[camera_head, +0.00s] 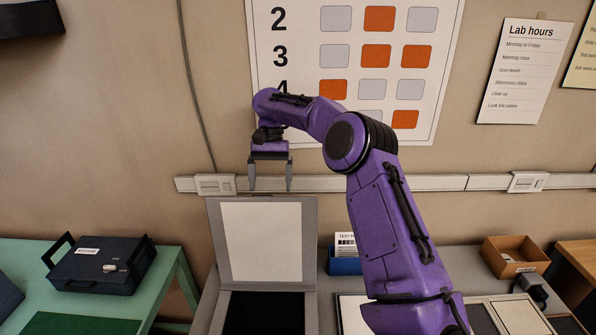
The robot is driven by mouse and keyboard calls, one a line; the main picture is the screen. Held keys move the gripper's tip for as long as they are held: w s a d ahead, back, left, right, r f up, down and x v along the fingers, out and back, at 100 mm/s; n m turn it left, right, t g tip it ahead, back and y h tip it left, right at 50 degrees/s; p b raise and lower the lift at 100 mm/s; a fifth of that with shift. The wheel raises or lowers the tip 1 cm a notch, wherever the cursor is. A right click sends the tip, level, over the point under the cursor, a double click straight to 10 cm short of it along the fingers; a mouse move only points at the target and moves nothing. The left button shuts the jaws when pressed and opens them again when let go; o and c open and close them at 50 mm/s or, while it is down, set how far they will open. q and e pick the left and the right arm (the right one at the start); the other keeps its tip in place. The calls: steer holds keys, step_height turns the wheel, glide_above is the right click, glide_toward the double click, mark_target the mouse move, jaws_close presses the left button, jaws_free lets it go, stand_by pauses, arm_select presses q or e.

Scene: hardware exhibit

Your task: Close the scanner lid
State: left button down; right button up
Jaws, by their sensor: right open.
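The scanner (268,292) stands on the grey table with its lid (212,225) raised upright. The lid's inner face is a white panel with a grey border. The dark scanning bed (264,313) lies open below it, cut off by the bottom edge of the picture. My right gripper (270,188) is open and points down, with its two grey fingers at the top edge of the lid. I cannot tell whether the fingers touch the lid or are apart from it. My left gripper is not in view.
A blue box (344,265) with a label card stands right of the lid, partly behind my right arm. A cardboard box (515,256) sits farther right. A dark blue case (102,265) lies on the green table at left. A wall rail (430,183) runs behind.

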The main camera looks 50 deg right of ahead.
steer(key=w+a+f, duration=0.2)
steer(key=shift+w+a, duration=0.3)
steer(key=shift+a, duration=0.1)
steer(key=shift+d, duration=0.1)
steer(key=shift+s+d, duration=0.2)
steer(key=shift+d, duration=0.1)
steer(key=shift+c, duration=0.6)
steer(key=shift+s+d, duration=0.25)
steer(key=shift+s, duration=0.1)
steer(key=c, duration=1.1)
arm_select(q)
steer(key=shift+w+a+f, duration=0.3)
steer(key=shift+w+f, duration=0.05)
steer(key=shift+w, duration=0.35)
arm_select(e)
steer(key=shift+w+a+r, duration=0.1)
steer(key=shift+w+a, duration=0.05)
steer(key=shift+a, duration=0.05)
steer(key=c, duration=0.3)
